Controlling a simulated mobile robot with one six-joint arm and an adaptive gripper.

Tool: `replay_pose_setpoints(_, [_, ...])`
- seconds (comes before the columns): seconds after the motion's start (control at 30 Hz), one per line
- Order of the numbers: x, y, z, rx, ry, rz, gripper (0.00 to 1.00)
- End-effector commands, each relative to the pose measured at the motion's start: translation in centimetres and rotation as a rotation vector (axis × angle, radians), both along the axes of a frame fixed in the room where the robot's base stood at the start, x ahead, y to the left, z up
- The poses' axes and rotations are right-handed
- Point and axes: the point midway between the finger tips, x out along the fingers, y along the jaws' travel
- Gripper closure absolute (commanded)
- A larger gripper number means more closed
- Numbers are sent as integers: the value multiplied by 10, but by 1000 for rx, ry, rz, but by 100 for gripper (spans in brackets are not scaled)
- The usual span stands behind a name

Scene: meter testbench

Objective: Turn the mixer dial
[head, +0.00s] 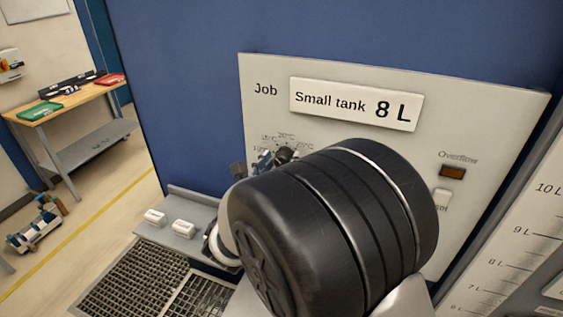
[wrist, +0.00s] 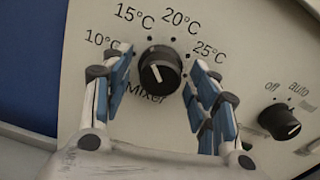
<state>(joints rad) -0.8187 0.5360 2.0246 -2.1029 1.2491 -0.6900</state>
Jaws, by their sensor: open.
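The mixer dial (wrist: 160,69) is a black round knob with a white pointer line, on a pale panel with marks from 10°C to 25°C around it. My gripper (wrist: 162,70) is open, with one blue-padded finger on each side of the dial in the wrist view. I cannot tell whether the pads touch it. In the head view the dial (head: 284,154) shows partly behind my arm, and my gripper (head: 262,163) is mostly hidden beside it.
A second black knob (wrist: 280,124) marked off and auto sits to the lower right. A "Small tank 8 L" plate (head: 355,103), an overflow lamp (head: 452,172) and a level scale (head: 518,240) are on the right. A grey shelf (head: 200,213) and floor grating (head: 135,280) lie below left.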

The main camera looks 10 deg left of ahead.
Motion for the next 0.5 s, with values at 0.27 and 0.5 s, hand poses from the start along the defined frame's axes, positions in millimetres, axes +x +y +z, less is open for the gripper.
replay_pose_setpoints(0.27, [0,0,0,0,0,0,58])
replay_pose_setpoints(0.5, [0,0,0,0,0,-1,74])
